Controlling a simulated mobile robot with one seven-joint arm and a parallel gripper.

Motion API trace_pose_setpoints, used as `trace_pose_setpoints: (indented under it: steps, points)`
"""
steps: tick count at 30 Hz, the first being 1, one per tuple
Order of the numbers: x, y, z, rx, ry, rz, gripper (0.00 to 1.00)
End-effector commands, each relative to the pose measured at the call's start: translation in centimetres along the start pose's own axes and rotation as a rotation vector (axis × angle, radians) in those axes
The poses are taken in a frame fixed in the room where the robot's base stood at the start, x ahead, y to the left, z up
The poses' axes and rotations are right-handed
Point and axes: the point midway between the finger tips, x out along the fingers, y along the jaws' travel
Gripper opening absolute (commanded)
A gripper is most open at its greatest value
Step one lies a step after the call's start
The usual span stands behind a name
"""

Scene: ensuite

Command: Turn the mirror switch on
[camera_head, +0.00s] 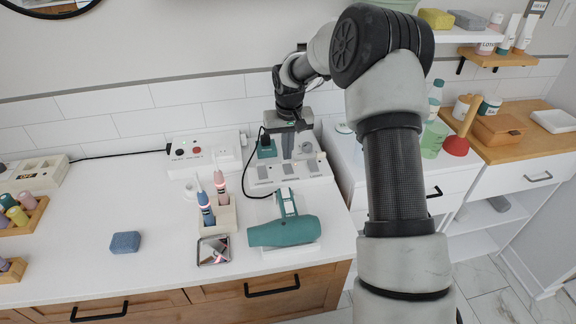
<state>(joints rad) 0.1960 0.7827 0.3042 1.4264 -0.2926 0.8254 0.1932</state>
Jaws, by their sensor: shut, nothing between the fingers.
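A white control panel (205,152) stands against the tiled wall at the back of the counter. It has a black knob, a red button and other small controls; their labels are too small to read, so I cannot tell which is the mirror switch. To its right is a pale grey unit (262,177) with switches or sockets and a plugged-in dark green block. My gripper (294,141) points down at this unit, shut and empty. Its fingertips are hard to make out, and I cannot tell if they touch it. A round black-framed mirror (52,9) shows at the top left.
A green hair dryer (283,231) with a black cord lies in front of the unit. Two toothbrushes (213,197) stand in a holder beside a small metal tray (213,251). A blue sponge (125,242) lies left. A wall shelf (468,35) is at upper right.

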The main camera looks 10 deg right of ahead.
Motion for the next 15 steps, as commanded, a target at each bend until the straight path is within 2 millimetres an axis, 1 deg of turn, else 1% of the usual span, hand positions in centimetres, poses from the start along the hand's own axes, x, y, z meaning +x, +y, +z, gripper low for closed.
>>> trace_pose_setpoints:
  steps: [1, 3, 12, 15]
  points:
    - [-0.7, 0.0, -0.1, 0.000, 0.001, 0.001, 0.00]
    - [-1.3, 0.0, -0.2, -0.001, 0.002, 0.001, 0.00]
    - [-3.7, 0.0, -0.6, -0.001, 0.002, 0.000, 0.00]
    - [-4.1, 0.0, -0.7, -0.001, 0.001, 0.000, 0.00]
